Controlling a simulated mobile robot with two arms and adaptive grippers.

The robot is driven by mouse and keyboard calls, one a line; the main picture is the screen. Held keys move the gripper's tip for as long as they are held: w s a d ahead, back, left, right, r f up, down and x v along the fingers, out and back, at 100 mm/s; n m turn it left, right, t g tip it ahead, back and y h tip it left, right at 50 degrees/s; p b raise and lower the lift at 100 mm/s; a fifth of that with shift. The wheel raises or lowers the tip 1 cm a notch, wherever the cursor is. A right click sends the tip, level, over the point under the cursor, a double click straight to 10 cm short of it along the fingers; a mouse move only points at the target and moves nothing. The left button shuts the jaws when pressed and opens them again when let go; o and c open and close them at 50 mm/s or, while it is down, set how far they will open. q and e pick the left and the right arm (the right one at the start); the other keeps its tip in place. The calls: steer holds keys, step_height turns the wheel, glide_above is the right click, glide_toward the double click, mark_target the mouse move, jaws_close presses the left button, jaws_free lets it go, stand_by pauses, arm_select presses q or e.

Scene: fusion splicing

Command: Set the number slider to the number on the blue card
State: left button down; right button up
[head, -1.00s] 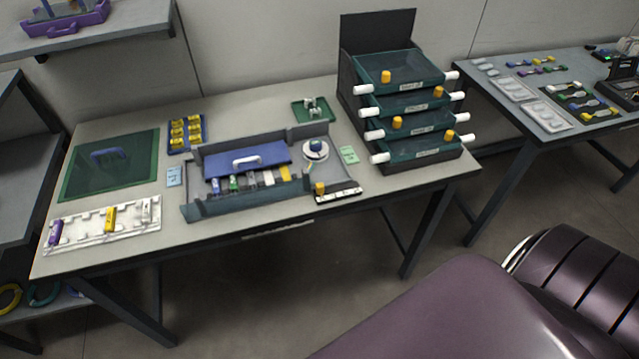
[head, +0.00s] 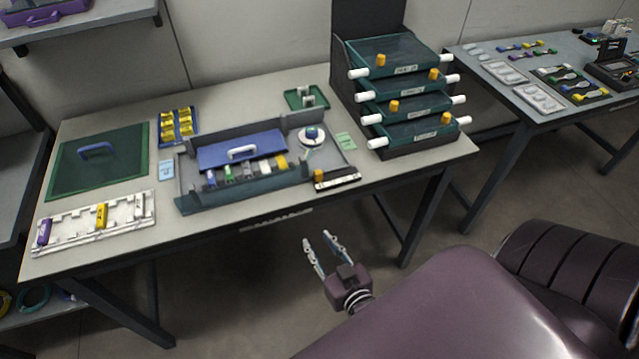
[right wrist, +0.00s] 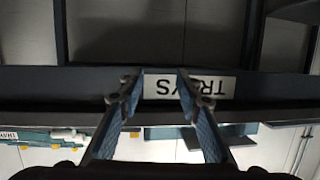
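The number slider (head: 336,182) is a short dark and white strip with an orange knob (head: 318,175) at its left end. It lies at the front right edge of the table, beside the grey tray. The small blue card (head: 166,171) lies left of the tray; its number is too small to read. My right gripper (head: 316,237) is open and empty, in front of the table and below the slider in the head view. In the right wrist view its two fingers (right wrist: 155,82) are apart, before the table edge. My left gripper is not in view.
The grey tray (head: 240,203) holds a blue lid (head: 240,150), several coloured pieces and a round dial (head: 311,135). A green card (head: 345,141) lies right of it. A rack of green drawers (head: 405,102) stands at the right. An upside-down label (right wrist: 162,86) marks the table edge.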

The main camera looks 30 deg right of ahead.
mark_target(320, 176)
steer(key=d+r+m+t+h, duration=0.1)
steer(key=d+r+t+h, duration=0.2)
steer(key=r, duration=1)
steer(key=shift+y, duration=0.3)
steer(key=shift+d+x, duration=0.25)
steer(key=shift+x, duration=1.9)
steer(key=shift+d+x, duration=0.2)
steer(key=shift+x, duration=1.95)
steer(key=shift+s, duration=0.1)
steer(key=shift+c, duration=0.7)
jaws_close()
